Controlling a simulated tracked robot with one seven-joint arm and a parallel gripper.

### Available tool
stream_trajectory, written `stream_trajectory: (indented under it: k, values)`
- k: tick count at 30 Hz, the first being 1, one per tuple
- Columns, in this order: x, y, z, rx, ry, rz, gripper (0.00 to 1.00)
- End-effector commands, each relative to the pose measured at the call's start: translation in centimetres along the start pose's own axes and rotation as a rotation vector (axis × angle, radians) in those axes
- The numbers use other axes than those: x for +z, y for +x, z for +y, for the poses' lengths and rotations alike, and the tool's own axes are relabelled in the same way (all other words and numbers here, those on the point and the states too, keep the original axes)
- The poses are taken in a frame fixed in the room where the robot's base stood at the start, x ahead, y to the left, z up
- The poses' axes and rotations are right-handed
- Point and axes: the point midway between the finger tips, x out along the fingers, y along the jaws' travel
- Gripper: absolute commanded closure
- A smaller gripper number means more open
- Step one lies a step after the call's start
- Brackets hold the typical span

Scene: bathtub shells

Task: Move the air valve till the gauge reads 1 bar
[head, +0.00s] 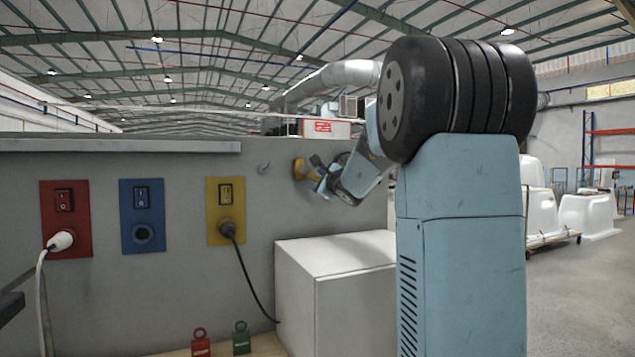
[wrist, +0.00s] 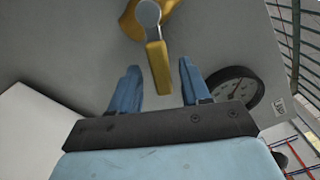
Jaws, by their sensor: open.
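The yellow air valve (wrist: 165,12) is on the grey wall, at the top of the wrist view. Its yellow lever (wrist: 157,66) hangs from a grey pivot. My gripper (wrist: 159,70) is open, with one blue finger on each side of the lever's lower end and a visible gap at both sides. The round gauge (wrist: 235,86) with a black rim is right of my gripper; its pale dial is tilted and the reading is too small to tell. In the head view the valve (head: 299,169) is just left of my gripper (head: 318,180), and my arm hides much of that area.
A white box (head: 335,290) stands against the wall below my gripper. Red (head: 66,240), blue (head: 142,215) and yellow (head: 225,190) switch panels are to the left; a cable hangs from the yellow one. A small hook (head: 263,168) is left of the valve.

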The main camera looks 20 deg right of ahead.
Motion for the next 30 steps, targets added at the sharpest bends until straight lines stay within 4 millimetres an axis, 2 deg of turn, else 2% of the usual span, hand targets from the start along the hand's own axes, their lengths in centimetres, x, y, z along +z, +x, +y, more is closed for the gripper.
stream_trajectory:
  k: [6, 16, 30]
  values:
    - [-0.1, 1.6, 0.0, 0.001, -0.001, 0.001, 0.53]
    - [0.0, 1.9, 0.0, 0.0, -0.001, 0.001, 0.53]
    - [0.0, 1.9, 0.0, 0.0, -0.001, 0.0, 0.97]
